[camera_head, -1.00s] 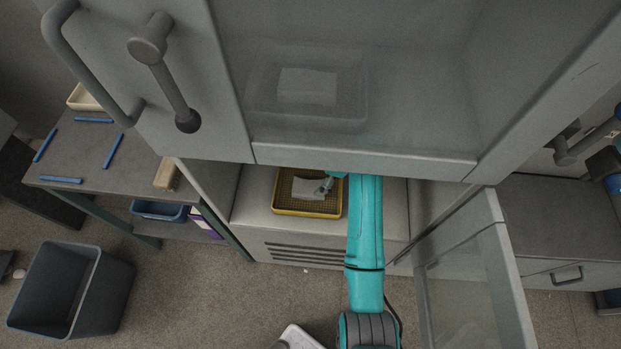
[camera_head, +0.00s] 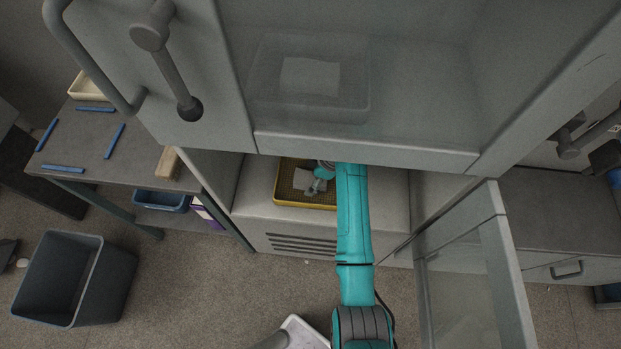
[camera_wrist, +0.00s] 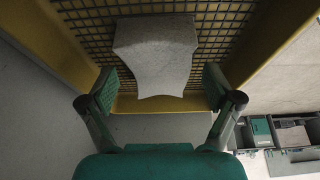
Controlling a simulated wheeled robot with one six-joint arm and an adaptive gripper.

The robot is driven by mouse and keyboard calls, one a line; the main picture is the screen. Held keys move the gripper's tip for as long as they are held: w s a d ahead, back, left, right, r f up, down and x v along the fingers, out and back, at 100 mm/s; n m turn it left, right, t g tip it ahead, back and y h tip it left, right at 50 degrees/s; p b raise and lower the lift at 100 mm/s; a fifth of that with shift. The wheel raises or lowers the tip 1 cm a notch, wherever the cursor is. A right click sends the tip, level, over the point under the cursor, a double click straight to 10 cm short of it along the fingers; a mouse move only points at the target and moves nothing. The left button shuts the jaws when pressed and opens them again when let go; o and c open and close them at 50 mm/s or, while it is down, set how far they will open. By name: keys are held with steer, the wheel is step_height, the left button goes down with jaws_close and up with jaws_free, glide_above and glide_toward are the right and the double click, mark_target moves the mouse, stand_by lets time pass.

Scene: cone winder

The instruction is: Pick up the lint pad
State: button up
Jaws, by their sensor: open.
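The lint pad (camera_wrist: 155,55) is a pale grey, soft-looking piece on the mesh floor of a yellow tray (camera_wrist: 262,42). In the head view, the lint pad (camera_head: 303,181) is partly hidden by my gripper (camera_head: 318,184), and the yellow tray (camera_head: 290,202) sits in the open bay under the machine's window. In the wrist view, my gripper (camera_wrist: 158,92) is open, with one finger on each side of the pad's near end. Nothing is held between the fingers. I cannot tell how far the fingertips are above the mesh.
The machine's upper housing (camera_head: 365,148) overhangs the bay. An open glazed door (camera_head: 465,270) stands to the right of my arm. A side table (camera_head: 100,150) with blue strips is at left, above a grey bin (camera_head: 75,280).

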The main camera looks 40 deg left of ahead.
steer(key=shift+f, duration=0.25)
stand_by(0.3)
steer(key=c, duration=1)
